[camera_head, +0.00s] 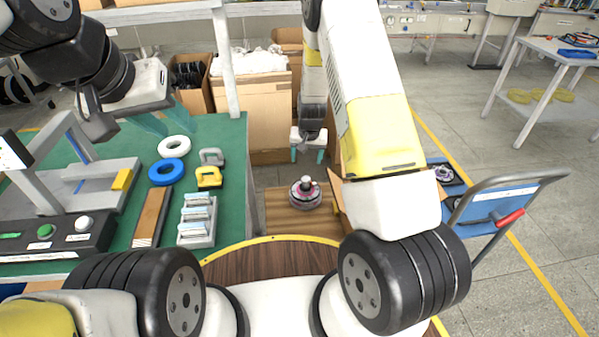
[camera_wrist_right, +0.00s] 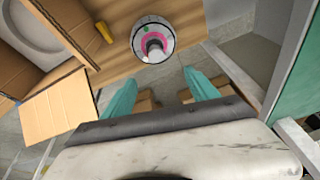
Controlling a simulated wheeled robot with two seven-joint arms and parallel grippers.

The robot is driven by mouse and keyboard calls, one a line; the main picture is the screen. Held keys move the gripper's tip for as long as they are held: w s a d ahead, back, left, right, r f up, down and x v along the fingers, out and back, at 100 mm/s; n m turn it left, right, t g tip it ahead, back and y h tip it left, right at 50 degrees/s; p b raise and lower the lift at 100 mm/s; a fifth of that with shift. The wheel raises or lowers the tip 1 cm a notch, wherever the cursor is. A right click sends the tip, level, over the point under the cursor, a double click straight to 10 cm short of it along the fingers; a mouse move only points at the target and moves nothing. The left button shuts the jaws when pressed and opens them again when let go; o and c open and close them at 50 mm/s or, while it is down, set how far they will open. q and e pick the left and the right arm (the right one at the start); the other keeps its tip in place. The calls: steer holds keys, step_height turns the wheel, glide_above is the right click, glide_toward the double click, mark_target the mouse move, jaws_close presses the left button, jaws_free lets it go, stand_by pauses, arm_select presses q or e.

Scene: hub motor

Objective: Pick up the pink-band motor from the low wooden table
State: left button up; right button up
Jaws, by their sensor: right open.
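The pink-band motor (camera_head: 305,193) stands upright on the low wooden table (camera_head: 283,222). It is a round silver body with a pink ring and a grey shaft on top. In the right wrist view the motor (camera_wrist_right: 153,40) lies ahead of the fingers, near the top centre, on the wooden top (camera_wrist_right: 192,22). My right gripper (camera_head: 307,155) hangs beyond the motor in the head view, pointing down. Its teal fingers (camera_wrist_right: 160,95) are apart with nothing between them. My left gripper (camera_head: 170,118) is over the green bench at the left, its teal fingers apart and empty.
Cardboard boxes (camera_head: 252,115) stand behind the low table, and an open box flap (camera_wrist_right: 62,105) lies left of my right fingers. The green bench (camera_head: 232,150) holds rings, clamps and a fixture. A cart (camera_head: 505,205) with another motor (camera_head: 443,173) is at the right.

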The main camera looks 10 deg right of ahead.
glide_above(306, 178)
steer(key=s, duration=0.3)
steer(key=shift+h, duration=0.3)
steer(key=x, duration=0.2)
steer(key=s+x, duration=0.1)
steer(key=x, duration=0.4)
steer(key=shift+s+a+f, duration=0.15)
steer(key=shift+s+f, duration=0.1)
steer(key=shift+f, duration=0.2)
steer(key=x, duration=0.7)
steer(key=shift+w+a+f, duration=0.15)
steer(key=shift+w+a, duration=0.1)
jaws_close()
steer(key=shift+w, duration=0.1)
